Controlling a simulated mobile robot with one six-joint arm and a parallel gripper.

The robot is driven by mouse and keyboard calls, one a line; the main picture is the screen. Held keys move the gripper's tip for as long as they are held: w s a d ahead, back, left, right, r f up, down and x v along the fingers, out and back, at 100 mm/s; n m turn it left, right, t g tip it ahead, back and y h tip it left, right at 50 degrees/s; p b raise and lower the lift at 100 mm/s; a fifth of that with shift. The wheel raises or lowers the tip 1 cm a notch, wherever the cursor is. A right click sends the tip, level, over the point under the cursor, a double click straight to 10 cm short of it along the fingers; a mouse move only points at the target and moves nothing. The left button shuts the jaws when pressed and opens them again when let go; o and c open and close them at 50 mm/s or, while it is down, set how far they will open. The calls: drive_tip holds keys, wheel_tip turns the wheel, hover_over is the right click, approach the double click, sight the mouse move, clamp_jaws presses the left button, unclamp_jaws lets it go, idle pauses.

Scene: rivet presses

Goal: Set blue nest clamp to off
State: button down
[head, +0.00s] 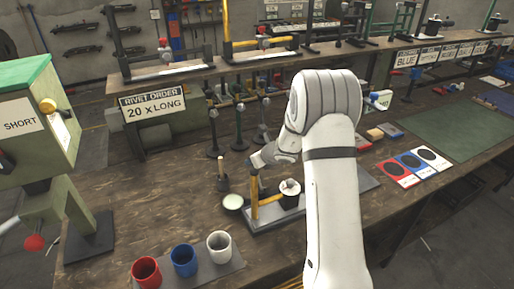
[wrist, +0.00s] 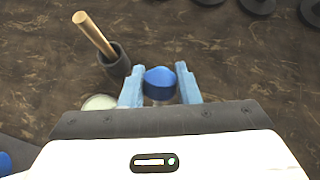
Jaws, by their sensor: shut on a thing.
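My gripper (head: 256,166) is over the small fixture at the middle of the bench in the head view. In the wrist view my gripper (wrist: 160,76) has its two light-blue fingers shut on a blue knob (wrist: 160,82), one finger on each side. The fixture has a yellow upright (head: 254,194) on a grey base plate (head: 268,222), and a black part with a white top (head: 290,193) stands on that plate. My wrist hides the knob in the head view, and the clamp's position cannot be read.
A dark holder with a wooden handle (wrist: 114,60) and a pale round dish (head: 233,202) stand close left of the fixture. Red (head: 146,271), blue (head: 184,260) and white (head: 219,246) cups stand in front. Several black upright tools stand behind. The green press (head: 38,117) is at left.

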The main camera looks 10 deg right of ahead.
drive_tip(key=shift+w+a+g+p, duration=0.35)
drive_tip(key=shift+w+g+p, duration=0.05)
drive_tip(key=shift+w+p, duration=0.1)
drive_tip(key=shift+w+f, duration=0.45)
drive_tip(key=shift+f, duration=0.15)
drive_tip(key=shift+w+f, duration=0.4)
drive_tip(key=shift+f, duration=0.35)
drive_tip(key=c, duration=1.2)
unclamp_jaws()
drive_tip(key=shift+o, duration=0.4)
drive_tip(key=b+v, duration=0.1)
drive_tip(key=v, duration=0.7)
